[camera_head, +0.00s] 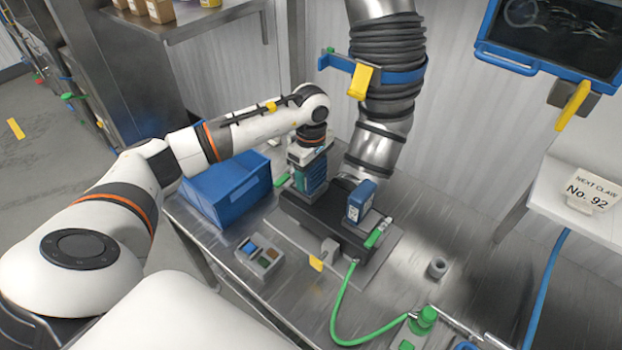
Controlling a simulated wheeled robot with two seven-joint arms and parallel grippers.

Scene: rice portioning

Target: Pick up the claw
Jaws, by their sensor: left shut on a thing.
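My left arm comes in from the left, and its gripper (311,168) points down at the dark machine base (335,228) in the middle of the metal table. The gripper is shut on a teal-and-dark piece (313,182), which appears to be the claw. The piece is upright at the back left end of the base. The fingertips and much of the held piece are hidden or too small to make out, and I cannot tell whether it touches the base. My right gripper is not in view.
A blue bin (228,190) stands left of the base. A ribbed duct (388,50) hangs close behind the gripper. A blue-grey block (360,201) sits on the base's right side. A green hose (341,308) crosses the front. A "Next claw No. 92" sign (592,192) is at right.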

